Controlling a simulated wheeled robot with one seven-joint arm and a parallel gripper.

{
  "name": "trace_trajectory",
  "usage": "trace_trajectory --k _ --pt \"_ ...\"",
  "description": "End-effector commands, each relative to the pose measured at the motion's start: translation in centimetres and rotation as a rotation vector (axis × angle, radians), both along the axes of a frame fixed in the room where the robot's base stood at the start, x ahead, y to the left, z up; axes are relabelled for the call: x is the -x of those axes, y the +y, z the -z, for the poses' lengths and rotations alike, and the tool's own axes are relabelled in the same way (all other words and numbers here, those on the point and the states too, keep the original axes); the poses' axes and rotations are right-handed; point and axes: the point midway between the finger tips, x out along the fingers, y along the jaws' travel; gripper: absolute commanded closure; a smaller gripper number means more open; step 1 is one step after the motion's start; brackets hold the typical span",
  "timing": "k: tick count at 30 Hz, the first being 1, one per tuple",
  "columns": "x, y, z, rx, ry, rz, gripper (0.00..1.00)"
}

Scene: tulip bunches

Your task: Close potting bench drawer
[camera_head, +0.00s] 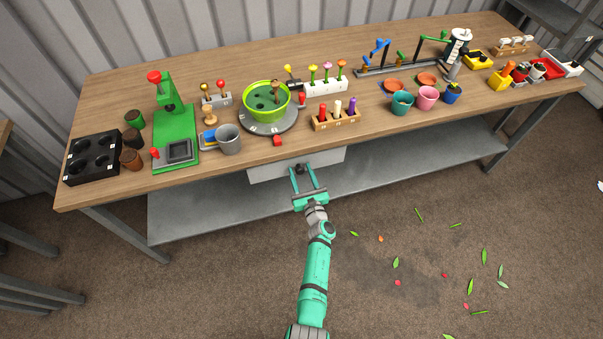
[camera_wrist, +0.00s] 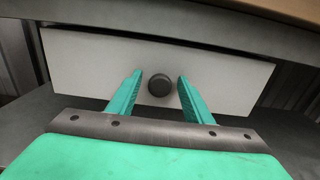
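The potting bench drawer (camera_head: 262,172) is a pale grey panel under the front edge of the wooden bench. In the wrist view its front (camera_wrist: 85,70) fills the upper middle, with a dark round knob (camera_wrist: 159,86) at its centre. The knob also shows in the head view (camera_head: 299,169). My gripper (camera_head: 304,174) is open in front of the drawer. In the wrist view its two green fingers (camera_wrist: 159,88) stand apart on either side of the knob, with gaps showing. I cannot tell how far the drawer sticks out.
The wooden bench top (camera_head: 215,65) holds a green press (camera_head: 175,125), a green bowl (camera_head: 267,97), a grey mug (camera_head: 228,139) and several pots. A grey metal shelf (camera_head: 200,213) runs below. Leaves and petals lie on the carpet (camera_head: 400,225), which is otherwise clear.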

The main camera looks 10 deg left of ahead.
Motion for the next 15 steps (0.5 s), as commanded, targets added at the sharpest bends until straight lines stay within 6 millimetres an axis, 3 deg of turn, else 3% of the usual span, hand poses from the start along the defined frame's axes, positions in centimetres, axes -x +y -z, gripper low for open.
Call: trace_trajectory --k 7,15 --pt "1.0 -0.6 0.1 0.0 0.0 0.002 0.54" --pt "5.2 -2.3 0.1 0.001 0.002 0.004 0.54"
